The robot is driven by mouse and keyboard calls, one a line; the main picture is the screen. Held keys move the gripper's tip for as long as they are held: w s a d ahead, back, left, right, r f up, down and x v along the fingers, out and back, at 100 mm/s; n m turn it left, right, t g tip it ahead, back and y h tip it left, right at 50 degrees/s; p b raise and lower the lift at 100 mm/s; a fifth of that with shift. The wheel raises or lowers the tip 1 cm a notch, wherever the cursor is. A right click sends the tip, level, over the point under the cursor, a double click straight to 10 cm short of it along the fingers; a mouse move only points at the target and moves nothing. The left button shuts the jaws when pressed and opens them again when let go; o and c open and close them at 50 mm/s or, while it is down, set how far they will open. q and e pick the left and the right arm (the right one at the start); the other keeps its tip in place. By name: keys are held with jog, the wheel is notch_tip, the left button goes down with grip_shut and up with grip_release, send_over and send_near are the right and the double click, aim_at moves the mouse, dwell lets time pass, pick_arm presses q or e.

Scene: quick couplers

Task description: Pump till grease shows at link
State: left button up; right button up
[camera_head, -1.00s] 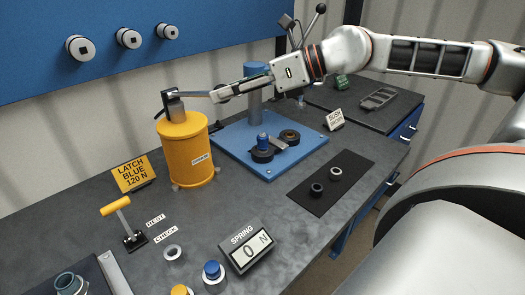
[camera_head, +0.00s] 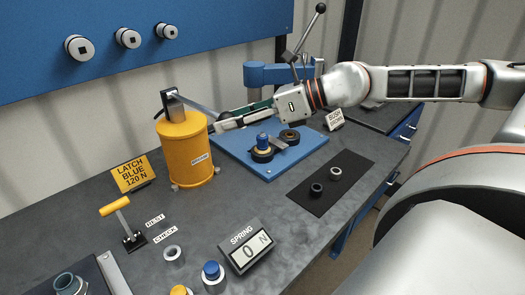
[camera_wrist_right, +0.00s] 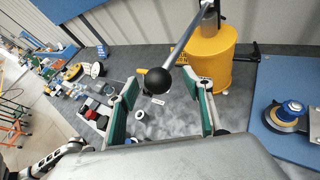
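The yellow grease pump (camera_head: 186,160) stands upright on the grey bench. Its lever (camera_head: 193,104) slopes down from the pump head towards my right gripper (camera_head: 222,122). In the wrist view the lever's black ball knob (camera_wrist_right: 157,80) sits between the two green-padded fingers of my right gripper (camera_wrist_right: 160,90), with a gap on both sides, so the gripper is open around it. On the blue plate (camera_head: 232,149) a link (camera_head: 277,143) lies between two dark rollers, a blue-topped fitting beside it. I cannot make out grease there. My left gripper is not in view.
A spring display (camera_head: 246,246) reads 0 N. A yellow T-handle (camera_head: 115,206) and a "LATCH BLUE 120 N" sign (camera_head: 133,176) stand in front and left of the pump. A black mat (camera_head: 325,192) with two rings lies right. A blue stand rises behind my right wrist.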

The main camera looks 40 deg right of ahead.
jog(key=b+v, duration=0.4)
jog(key=v, duration=0.3)
dwell(0.7)
jog(key=shift+s, duration=0.1)
dwell(0.4)
